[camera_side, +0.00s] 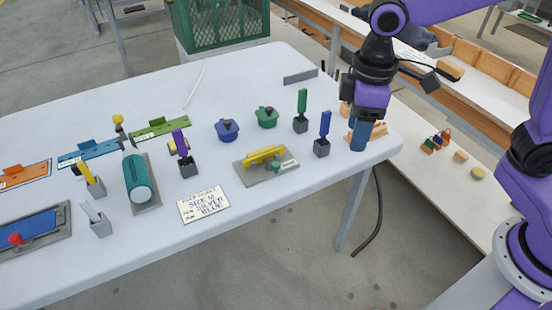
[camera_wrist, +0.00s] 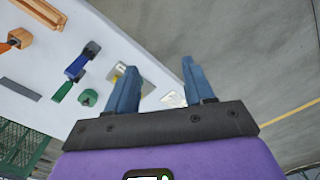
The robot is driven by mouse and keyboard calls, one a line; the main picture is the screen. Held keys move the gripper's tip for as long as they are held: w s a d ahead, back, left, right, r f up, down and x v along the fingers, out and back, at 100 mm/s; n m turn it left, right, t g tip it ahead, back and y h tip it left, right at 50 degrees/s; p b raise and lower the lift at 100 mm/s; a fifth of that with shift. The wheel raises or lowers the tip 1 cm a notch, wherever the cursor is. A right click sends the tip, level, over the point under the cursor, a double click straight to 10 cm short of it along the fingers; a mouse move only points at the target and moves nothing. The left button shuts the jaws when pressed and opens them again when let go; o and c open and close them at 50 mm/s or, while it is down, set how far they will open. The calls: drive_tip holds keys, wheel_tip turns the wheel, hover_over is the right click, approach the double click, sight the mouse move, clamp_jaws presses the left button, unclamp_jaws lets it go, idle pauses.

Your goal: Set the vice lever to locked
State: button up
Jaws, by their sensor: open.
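What looks like the vice, a grey base (camera_side: 251,177) with a yellow bar (camera_side: 264,154) and a small green-and-white part (camera_side: 285,166), lies near the front edge of the table in the side view. I cannot tell which part is the lever, or its setting. In the wrist view the grey base (camera_wrist: 148,86) is partly hidden behind a finger. My gripper (camera_side: 360,136) has blue fingers and hangs at the table's right end, to the right of the vice and apart from it. In the wrist view my gripper (camera_wrist: 158,76) is open, with nothing between its fingers.
A blue-handled tool (camera_side: 324,130) and a green-handled tool (camera_side: 302,106) stand in grey holders between vice and gripper. Wooden blocks (camera_side: 379,131) lie near my gripper.

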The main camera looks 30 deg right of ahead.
drive_tip(key=w+a+f+m, duration=0.1)
drive_tip(key=w+a, duration=0.5)
drive_tip(key=w, duration=0.4)
approach(276, 164)
drive_tip(key=shift+m, duration=0.4)
wheel_tip(276, 164, down, 8)
drive_tip(key=shift+w+f, duration=0.15)
drive_tip(key=shift+f, duration=0.1)
clamp_jaws()
